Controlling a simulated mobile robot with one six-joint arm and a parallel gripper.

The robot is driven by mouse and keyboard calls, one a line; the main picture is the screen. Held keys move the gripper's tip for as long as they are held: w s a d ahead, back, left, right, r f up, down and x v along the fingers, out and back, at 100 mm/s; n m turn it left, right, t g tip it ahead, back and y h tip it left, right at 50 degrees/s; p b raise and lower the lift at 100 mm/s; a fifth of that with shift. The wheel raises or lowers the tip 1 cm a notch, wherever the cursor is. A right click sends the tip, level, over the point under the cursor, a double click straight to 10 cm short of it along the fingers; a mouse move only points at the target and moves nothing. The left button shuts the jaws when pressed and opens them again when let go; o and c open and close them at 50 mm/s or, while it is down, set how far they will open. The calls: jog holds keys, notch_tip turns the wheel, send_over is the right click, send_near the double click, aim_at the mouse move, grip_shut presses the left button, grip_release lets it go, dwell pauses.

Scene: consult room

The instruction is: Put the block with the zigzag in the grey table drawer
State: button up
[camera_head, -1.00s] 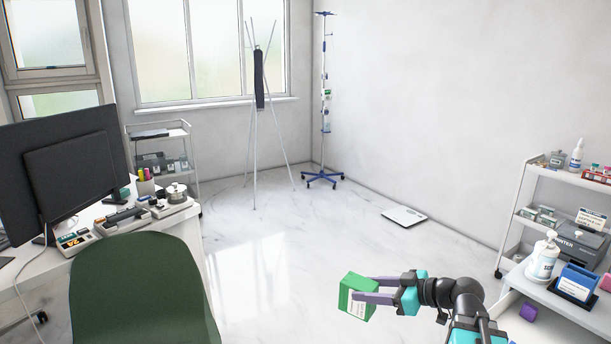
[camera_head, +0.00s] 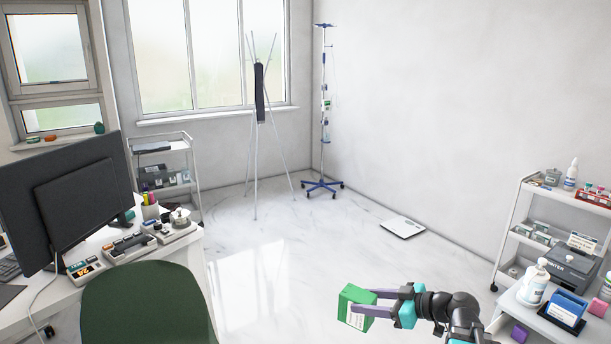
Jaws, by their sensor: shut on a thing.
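My gripper (camera_head: 372,302) is at the lower right of the head view, with its two purple fingers shut on a green block (camera_head: 353,314). The block has a white label on its front side and is held in the air above the floor. I cannot make out a zigzag on it.
A white desk (camera_head: 208,285) with a monitor (camera_head: 75,195) and small devices stands at left, a dark green chair (camera_head: 145,305) before it. A white trolley (camera_head: 513,220) and a white table (camera_head: 515,318) stand at right. The middle floor is clear, apart from a scale (camera_head: 402,227).

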jog(key=shift+r+p, duration=1.6)
jog(key=shift+p, duration=0.4)
jog(key=shift+a, duration=0.1)
